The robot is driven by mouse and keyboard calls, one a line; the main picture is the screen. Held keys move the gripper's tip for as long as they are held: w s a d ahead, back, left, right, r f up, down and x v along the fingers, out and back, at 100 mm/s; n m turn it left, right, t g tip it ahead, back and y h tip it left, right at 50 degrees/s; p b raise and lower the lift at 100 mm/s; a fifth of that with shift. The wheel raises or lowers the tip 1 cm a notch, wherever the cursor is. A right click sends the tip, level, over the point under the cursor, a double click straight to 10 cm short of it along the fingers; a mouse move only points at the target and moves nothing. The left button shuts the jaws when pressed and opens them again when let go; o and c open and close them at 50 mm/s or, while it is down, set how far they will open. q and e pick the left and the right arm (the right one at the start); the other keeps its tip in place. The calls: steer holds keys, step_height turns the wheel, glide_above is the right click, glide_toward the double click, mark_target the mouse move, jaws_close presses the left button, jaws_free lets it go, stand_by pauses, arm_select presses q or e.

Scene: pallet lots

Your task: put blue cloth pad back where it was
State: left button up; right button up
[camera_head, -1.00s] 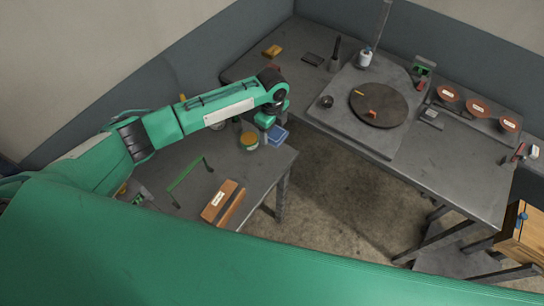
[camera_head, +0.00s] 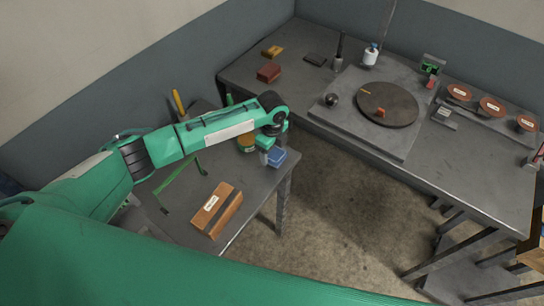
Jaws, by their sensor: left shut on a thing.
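The blue cloth pad (camera_head: 278,157) is at the right end of the near table (camera_head: 262,188), by its corner. My left gripper (camera_head: 268,154) reaches down from the arm above and is shut on the pad's left side. The fingertips are small and partly hidden, and I cannot tell whether the pad touches the tabletop. My right gripper is not in view.
A round tin (camera_head: 246,144) stands just left of the gripper. The back bench (camera_head: 300,85) holds a red block (camera_head: 269,73) and a dark turntable (camera_head: 388,105).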

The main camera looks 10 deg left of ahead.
mark_target(272, 152)
arm_select(q)
step_height(272, 152, down, 2)
steer(key=shift+f+b, duration=0.1)
steer(key=shift+b, duration=0.4)
steer(key=shift+r, duration=0.2)
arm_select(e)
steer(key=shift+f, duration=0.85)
arm_select(q)
steer(key=shift+f, duration=0.1)
steer(key=o, duration=0.9)
steer(key=shift+o, duration=0.2)
step_height(272, 152, up, 12)
steer(key=p, duration=1.1)
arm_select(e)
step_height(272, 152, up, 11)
